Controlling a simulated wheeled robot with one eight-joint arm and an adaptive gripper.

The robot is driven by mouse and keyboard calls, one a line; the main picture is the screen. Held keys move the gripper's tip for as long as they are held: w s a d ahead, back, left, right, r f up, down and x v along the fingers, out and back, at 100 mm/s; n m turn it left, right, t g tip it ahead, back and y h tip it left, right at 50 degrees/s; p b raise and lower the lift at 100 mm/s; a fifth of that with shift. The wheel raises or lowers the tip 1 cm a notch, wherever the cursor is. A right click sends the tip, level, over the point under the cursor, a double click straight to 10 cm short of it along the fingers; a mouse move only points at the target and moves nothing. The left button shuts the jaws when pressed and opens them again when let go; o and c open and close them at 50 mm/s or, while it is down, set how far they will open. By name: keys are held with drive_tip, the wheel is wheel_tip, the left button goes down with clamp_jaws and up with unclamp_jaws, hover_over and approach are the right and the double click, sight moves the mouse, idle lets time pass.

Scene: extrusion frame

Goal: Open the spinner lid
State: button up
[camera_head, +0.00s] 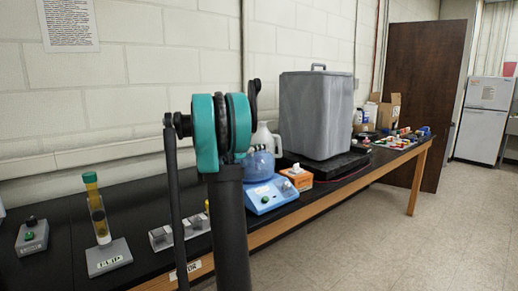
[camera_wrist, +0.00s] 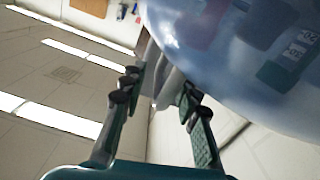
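The spinner has a light blue base (camera_head: 272,196) and stands on the black bench, just right of my arm in the head view. Its clear bluish dome lid (camera_head: 260,166) sits over the base, with its left side hidden by my arm. In the wrist view the dome lid (camera_wrist: 235,45) fills the upper right, very close. My gripper (camera_wrist: 160,90) has its two fingers apart, beside the dome's edge. A pale grey piece (camera_wrist: 168,88) shows between the fingers; I cannot tell whether they touch it. My gripper is hidden in the head view.
A large grey box-shaped cover (camera_head: 318,115) stands right of the spinner, with an orange tissue box (camera_head: 297,180) in front. A white jug (camera_head: 267,138) is behind. A tube stand (camera_head: 105,250) and small devices (camera_head: 32,237) are on the left. The floor (camera_head: 400,245) in front is clear.

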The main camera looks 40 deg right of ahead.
clamp_jaws()
drive_tip(key=shift+w, duration=0.1)
drive_tip(key=shift+w+r+n, duration=0.3)
drive_tip(key=shift+w+r, duration=0.05)
drive_tip(key=shift+r, duration=0.1)
drive_tip(key=w+a+r+n, duration=0.1)
drive_tip(key=w+r+n, duration=0.2)
drive_tip(key=w, duration=0.9)
drive_tip(key=w+a+r+n, duration=0.1)
drive_tip(key=w+r+n, duration=0.2)
drive_tip(key=w+n, duration=0.7)
drive_tip(key=shift+w+n, duration=0.3)
drive_tip(key=shift+w, duration=0.55)
